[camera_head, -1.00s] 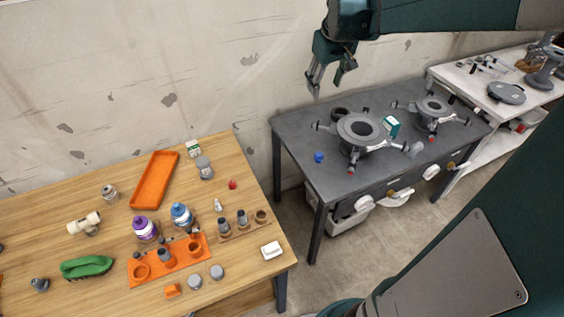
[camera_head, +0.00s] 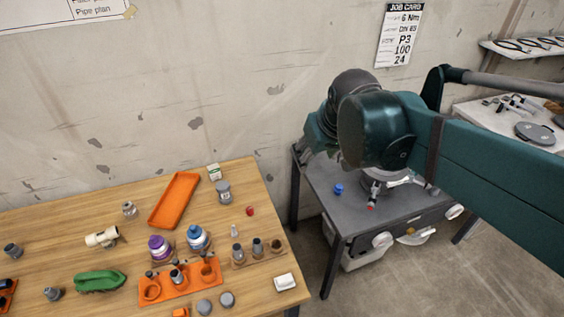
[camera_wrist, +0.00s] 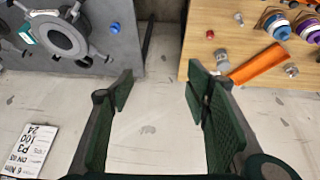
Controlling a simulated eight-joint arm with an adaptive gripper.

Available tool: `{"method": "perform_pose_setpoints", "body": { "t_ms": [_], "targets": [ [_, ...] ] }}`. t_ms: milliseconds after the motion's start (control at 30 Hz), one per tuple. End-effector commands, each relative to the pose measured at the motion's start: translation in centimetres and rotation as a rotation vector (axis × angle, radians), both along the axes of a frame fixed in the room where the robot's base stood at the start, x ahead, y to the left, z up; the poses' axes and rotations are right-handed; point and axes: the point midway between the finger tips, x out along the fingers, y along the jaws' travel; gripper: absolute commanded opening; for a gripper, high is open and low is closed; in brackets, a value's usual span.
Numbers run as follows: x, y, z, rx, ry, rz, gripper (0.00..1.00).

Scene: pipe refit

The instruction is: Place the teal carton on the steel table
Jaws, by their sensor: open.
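The teal carton (camera_wrist: 27,33), with a white side, is on the dark grey steel table (camera_wrist: 125,48), close beside a grey round flanged part (camera_wrist: 62,38). In the head view my arm hides the carton, and part of the steel table (camera_head: 325,185) shows below the arm. My gripper (camera_wrist: 160,88) is open and empty. In the wrist view its fingers are in front of the pale wall and the gap between the two tables, with the carton to the upper left, apart from them.
A blue knob (camera_head: 338,189) sits on the steel table. The wooden table (camera_head: 130,203) to the left holds an orange tray (camera_head: 174,200), bottles, fittings and a small white-green carton (camera_head: 214,172). The wall stands close behind both tables, with a job card (camera_head: 399,35).

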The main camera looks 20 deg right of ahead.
Motion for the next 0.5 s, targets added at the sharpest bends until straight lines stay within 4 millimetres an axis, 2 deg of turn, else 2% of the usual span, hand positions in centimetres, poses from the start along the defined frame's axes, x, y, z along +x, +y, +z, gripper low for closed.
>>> {"method": "perform_pose_setpoints", "body": {
  "t_ms": [200,500],
  "targets": [
    [-3.5,3.0,-1.3,0.020,-0.042,0.010,0.48],
    [-7.5,6.1,-3.4,0.053,-0.095,0.019,0.48]
  ]
}}
